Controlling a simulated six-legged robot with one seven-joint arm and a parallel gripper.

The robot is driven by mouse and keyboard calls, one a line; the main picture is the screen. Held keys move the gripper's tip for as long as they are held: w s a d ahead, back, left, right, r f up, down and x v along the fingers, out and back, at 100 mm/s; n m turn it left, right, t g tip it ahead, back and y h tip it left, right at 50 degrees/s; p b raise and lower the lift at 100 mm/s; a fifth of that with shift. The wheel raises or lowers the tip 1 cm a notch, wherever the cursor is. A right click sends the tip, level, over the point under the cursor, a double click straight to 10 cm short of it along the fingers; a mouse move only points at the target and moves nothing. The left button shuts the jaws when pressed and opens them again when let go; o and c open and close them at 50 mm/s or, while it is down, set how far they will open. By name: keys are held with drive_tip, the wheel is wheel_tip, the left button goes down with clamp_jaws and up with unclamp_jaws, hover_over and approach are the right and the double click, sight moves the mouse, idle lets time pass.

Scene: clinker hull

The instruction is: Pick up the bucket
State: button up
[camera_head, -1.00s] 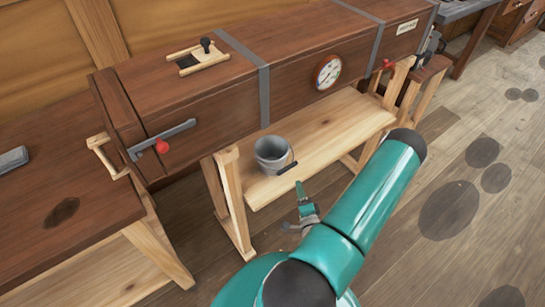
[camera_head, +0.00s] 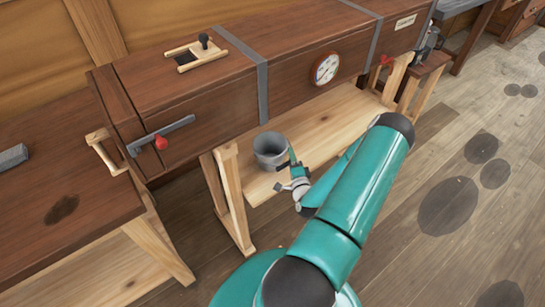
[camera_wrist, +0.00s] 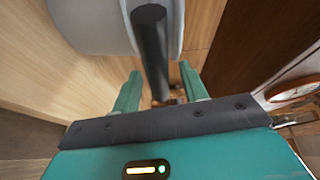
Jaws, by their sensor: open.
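A grey bucket (camera_head: 270,150) stands upright on the light wooden shelf under the long dark wooden box. My gripper (camera_head: 290,168) is at the bucket's right front side, and my arm hides part of that side. In the wrist view, the bucket (camera_wrist: 95,22) fills the upper left, and its dark handle grip (camera_wrist: 151,55) runs down between the two teal fingers of my gripper (camera_wrist: 158,88). The fingers are apart, one on each side of the grip, with gaps showing. The lower end of the grip is partly hidden.
The dark box (camera_head: 195,100) overhangs the back of the shelf (camera_head: 325,125). A round gauge (camera_head: 326,69) and a red-knobbed lever (camera_head: 161,141) are on its front. A trestle leg (camera_head: 232,195) stands left of the bucket. The plank floor at right is open.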

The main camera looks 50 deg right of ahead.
clamp_jaws()
idle(0.3)
